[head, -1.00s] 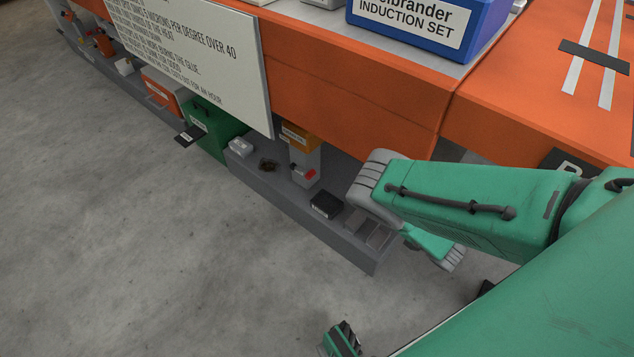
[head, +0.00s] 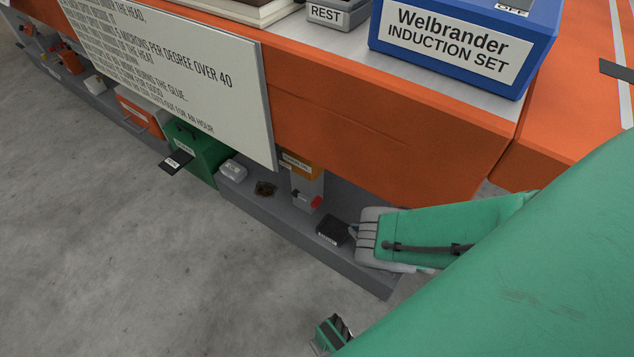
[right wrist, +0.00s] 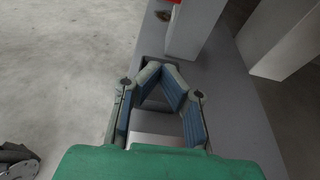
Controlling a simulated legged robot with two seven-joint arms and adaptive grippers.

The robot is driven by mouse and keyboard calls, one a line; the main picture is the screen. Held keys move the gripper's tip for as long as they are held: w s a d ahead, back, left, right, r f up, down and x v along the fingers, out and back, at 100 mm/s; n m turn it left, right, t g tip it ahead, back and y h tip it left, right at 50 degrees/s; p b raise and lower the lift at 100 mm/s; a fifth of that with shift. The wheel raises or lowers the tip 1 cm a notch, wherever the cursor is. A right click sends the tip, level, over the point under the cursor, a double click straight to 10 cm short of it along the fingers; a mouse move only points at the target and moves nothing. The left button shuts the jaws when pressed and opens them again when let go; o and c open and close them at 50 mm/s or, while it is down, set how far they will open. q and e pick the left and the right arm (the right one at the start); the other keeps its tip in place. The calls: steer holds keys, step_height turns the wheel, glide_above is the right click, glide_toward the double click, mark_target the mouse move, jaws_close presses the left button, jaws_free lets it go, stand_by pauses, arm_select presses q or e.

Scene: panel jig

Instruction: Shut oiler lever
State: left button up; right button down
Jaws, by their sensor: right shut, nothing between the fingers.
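The oiler appears to be the orange box (head: 297,163) on a grey post under the bench. A small pale fitting with a red part (head: 315,203), probably its lever, sits low on the post. A sliver of red (right wrist: 175,2) shows at the top edge of the right wrist view. I cannot tell the lever's position. My right gripper (right wrist: 163,68) is shut and empty, its blue-padded fingers meeting at the tips. It is low over the grey shelf, short of the post and apart from the red part. My left gripper is not in view.
A black box (head: 332,231) lies on the shelf (head: 270,226) between my wrist and the post. A brown lump (head: 264,188), a white box (head: 233,170) and a green case (head: 195,150) stand further left. The orange bench front (head: 390,125) overhangs the shelf.

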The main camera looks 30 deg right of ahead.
mark_target(307, 198)
steer(key=shift+s+d, duration=0.1)
steer(key=b+x, duration=0.4)
steer(key=x, duration=0.6)
steer(key=shift+f, duration=0.15)
steer(key=shift+w+a+r+p, duration=0.1)
steer(key=shift+w+r, duration=0.2)
steer(key=shift+r, duration=0.35)
steer(key=shift+w+a+r+p, duration=0.15)
steer(key=shift+w+r, duration=0.15)
steer(key=shift+r, duration=0.3)
steer(key=shift+w+a+r+p, duration=0.1)
steer(key=shift+w+r, duration=0.25)
steer(key=shift+r, duration=0.3)
steer(key=shift+d, duration=0.1)
